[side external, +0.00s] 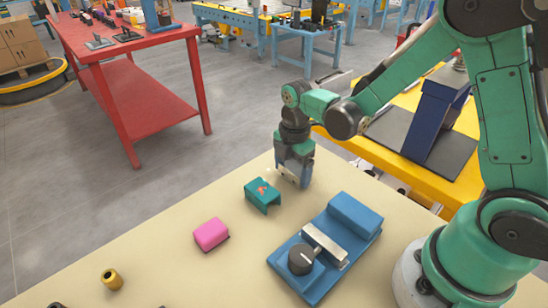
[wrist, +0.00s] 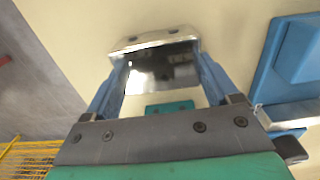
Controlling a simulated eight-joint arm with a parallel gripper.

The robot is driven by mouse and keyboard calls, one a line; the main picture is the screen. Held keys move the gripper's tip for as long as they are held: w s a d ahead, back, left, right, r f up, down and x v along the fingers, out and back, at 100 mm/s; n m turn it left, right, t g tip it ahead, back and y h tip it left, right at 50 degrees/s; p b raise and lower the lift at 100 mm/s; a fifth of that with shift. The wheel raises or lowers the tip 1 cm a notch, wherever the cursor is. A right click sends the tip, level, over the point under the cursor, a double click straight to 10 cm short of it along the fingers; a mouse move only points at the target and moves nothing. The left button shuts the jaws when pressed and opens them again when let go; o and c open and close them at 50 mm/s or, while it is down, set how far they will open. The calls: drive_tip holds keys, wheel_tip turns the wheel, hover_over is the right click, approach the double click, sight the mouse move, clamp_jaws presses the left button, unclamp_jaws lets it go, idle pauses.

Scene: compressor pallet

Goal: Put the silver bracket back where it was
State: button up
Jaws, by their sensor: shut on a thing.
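My gripper (side external: 294,172) is low over the far edge of the cream table in the side view. In the wrist view its two blue fingers (wrist: 160,78) are shut on the silver bracket (wrist: 155,42), a shiny piece with two holes in its top plate. In the side view the fingers hide most of the bracket, and I cannot tell whether it touches the table. A blue fixture (side external: 340,255) with a raised block, a silver bar and a black knob (side external: 301,259) lies nearer the camera. It also shows at the right of the wrist view (wrist: 268,85).
A teal bracket-shaped piece (side external: 262,196) with red marks stands just left of my gripper. A pink block (side external: 211,234) and a brass cylinder (side external: 112,279) lie farther left on the cream table (side external: 160,250). A yellow table (side external: 350,143) stands behind on the right.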

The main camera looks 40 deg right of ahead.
sight(292, 168)
drive_tip(key=shift+f, duration=0.1)
drive_tip(key=o, duration=1.2)
drive_tip(key=shift+c, duration=0.2)
wheel_tip(292, 168, up, 12)
drive_tip(key=s+r+m+t, duration=0.1)
drive_tip(key=s+m+t, duration=0.5)
drive_tip(key=m, duration=1.2)
drive_tip(key=shift+s+a+t, duration=0.15)
drive_tip(key=shift+a+t, duration=0.1)
drive_tip(key=shift+t, duration=0.35)
